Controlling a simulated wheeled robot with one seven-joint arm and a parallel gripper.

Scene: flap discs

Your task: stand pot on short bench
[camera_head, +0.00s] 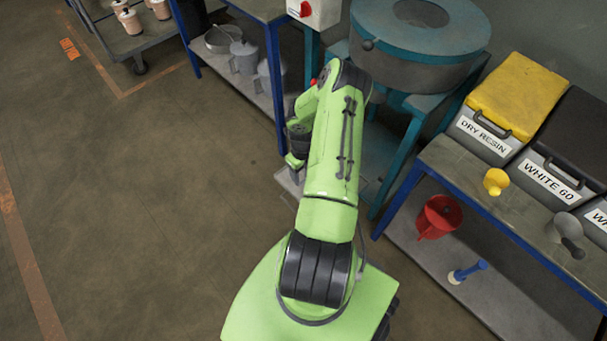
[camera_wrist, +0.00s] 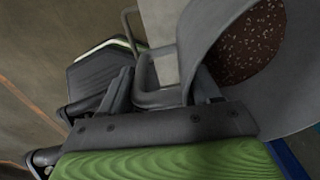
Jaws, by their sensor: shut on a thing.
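In the wrist view my gripper (camera_wrist: 160,92) is shut on the grey handle of a pot (camera_wrist: 200,40). The pot is a round grey vessel at the upper right, with dark reddish speckled grain inside. Its mouth is partly cut off by the picture edge. In the head view my green arm hides most of the gripper and the pot. A blue-legged bench (camera_head: 262,8) stands at the top, and another blue-legged bench (camera_head: 455,165) stands at the right. I cannot tell which is the short bench.
A teal-topped round machine (camera_head: 420,65) stands between the benches. Grey cans (camera_head: 243,58) sit on the top bench's lower shelf. The right bench carries labelled bins (camera_head: 518,95), a yellow scoop (camera_head: 496,181) and a grey scoop (camera_head: 566,230). A red funnel (camera_head: 438,215) is below.

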